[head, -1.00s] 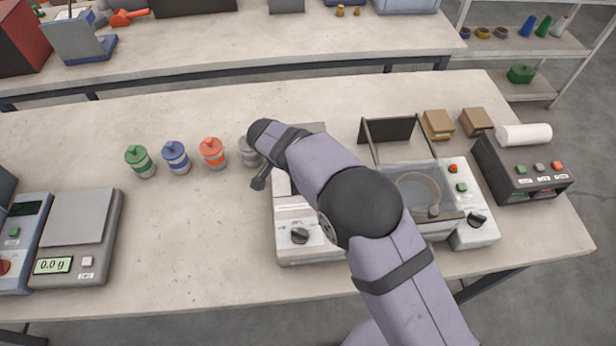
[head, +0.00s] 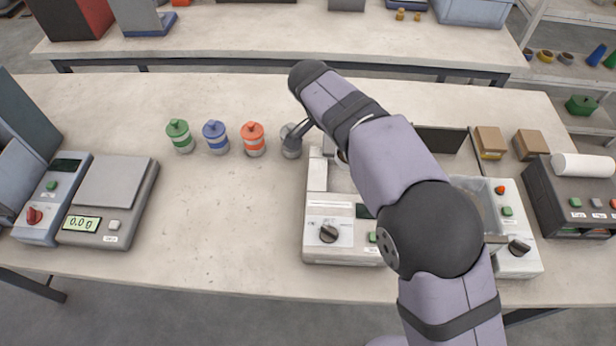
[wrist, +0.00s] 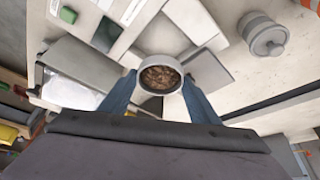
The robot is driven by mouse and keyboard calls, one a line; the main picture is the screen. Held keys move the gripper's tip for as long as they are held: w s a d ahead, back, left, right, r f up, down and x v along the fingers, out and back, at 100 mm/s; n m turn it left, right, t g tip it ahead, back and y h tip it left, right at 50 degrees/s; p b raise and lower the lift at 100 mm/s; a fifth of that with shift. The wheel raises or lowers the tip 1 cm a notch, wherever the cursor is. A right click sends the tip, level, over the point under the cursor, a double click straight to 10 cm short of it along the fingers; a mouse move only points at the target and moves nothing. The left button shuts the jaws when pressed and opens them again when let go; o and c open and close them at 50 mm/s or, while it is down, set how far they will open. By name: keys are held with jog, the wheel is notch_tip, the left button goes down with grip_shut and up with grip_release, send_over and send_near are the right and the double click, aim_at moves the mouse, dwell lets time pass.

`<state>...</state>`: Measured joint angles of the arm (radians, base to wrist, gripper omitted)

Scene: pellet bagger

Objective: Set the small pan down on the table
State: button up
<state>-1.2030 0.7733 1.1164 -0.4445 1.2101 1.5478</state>
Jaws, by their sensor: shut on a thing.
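The small pan (wrist: 160,60) is a round, light grey cup holding brown pellets. In the wrist view it sits between the two blue fingers of my gripper (wrist: 160,82), which is shut on it. The pan looks level from above, and pellets fill much of its inside. In the head view my arm hides most of the gripper and pan. The table (head: 225,220) is a pale worktop with a wide bare area left of the machine. I cannot tell the pan's height above what lies below it.
A grey canister (head: 291,142) stands close to my wrist, beside orange (head: 253,140), blue (head: 215,137) and green (head: 180,136) ones. A white machine (head: 335,235) lies under my arm. A scale (head: 105,185) reading 0.0 g is at left. A sealer-like black unit (head: 570,200) is at right.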

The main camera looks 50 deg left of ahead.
jog(key=s+a+f+n+y+b, duration=0.1)
jog(key=s+a+n, duration=0.1)
jog(key=s, duration=0.6)
jog(key=s+a+n+y+b, duration=0.1)
jog(key=s+a+n, duration=0.15)
jog(key=s, duration=0.45)
jog(key=shift+s+a+f+n+g+y+p, duration=0.2)
jog(key=shift+s+a+f+n+p, duration=0.45)
jog(key=shift+f, duration=1.45)
jog(key=shift+s+a+f+n+g+y+p, duration=0.1)
jog(key=shift+s+a+f+n+y+p, duration=0.55)
jog(key=shift+f, duration=1.4)
jog(key=shift+s+a+f+n+g+h+p, duration=0.1)
jog(key=shift+s+a+f+n+p, duration=0.2)
jog(key=shift+f+n, duration=1.25)
jog(key=shift+f+m, duration=0.6)
jog(key=shift+f, duration=0.35)
jog(key=shift+f+b, duration=0.25)
jog(key=shift+b, duration=0.1)
jog(key=o, duration=1)
jog(key=shift+r, duration=0.1)
